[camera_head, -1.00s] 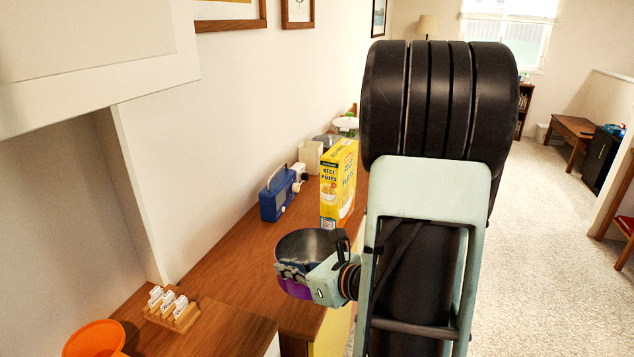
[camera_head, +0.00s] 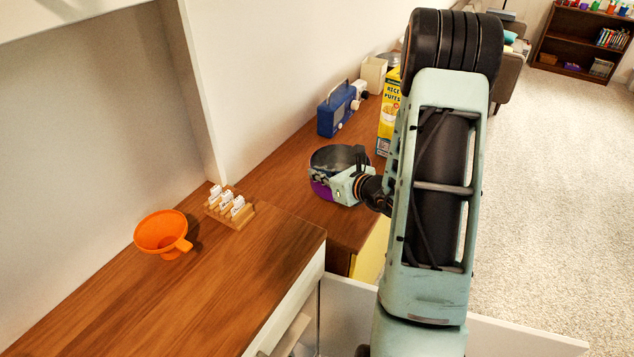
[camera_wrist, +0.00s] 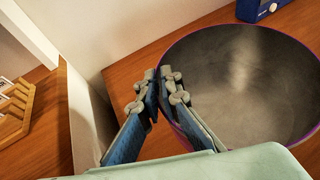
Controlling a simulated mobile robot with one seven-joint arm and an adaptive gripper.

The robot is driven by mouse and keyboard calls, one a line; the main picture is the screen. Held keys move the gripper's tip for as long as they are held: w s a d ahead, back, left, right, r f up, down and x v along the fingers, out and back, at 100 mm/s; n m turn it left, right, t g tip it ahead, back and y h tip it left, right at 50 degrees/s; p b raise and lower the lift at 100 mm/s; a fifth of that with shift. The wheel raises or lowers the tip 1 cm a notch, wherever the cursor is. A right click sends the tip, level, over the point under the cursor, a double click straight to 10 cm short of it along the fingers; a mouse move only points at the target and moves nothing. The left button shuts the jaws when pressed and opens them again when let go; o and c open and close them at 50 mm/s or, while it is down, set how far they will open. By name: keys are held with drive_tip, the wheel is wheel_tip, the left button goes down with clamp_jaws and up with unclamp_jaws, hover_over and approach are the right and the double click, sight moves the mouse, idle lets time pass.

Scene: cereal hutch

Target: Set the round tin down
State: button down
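The round tin (camera_head: 321,189) is open-topped, with a grey metal inside and a purple outside. It is at the right part of the wooden counter, near its front edge, in the head view. My gripper (camera_head: 332,176) is at its near side. In the wrist view the tin (camera_wrist: 245,85) fills the right half, and my gripper (camera_wrist: 160,88) has its fingers close together on its rim wall, one inside and one outside. The tin looks upright. Its underside is hidden, so I cannot tell whether it touches the counter.
A blue radio (camera_head: 337,110) and a yellow cereal box (camera_head: 388,115) stand behind the tin. Bare wood lies between the tin and the radio.

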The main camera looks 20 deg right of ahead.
sight(313, 181)
drive_tip(key=shift+w+f, duration=0.35)
drive_tip(key=shift+f, duration=0.05)
drive_tip(key=shift+w+f, duration=0.1)
drive_tip(key=shift+f, duration=1.5)
drive_tip(key=shift+f+b, duration=0.2)
drive_tip(key=shift+b, duration=0.1)
drive_tip(key=c, duration=2.2)
unclamp_jaws()
drive_tip(key=shift+o, duration=0.2)
drive_tip(key=shift+r, duration=0.15)
drive_tip(key=shift+r, duration=0.1)
drive_tip(key=v, duration=1.2)
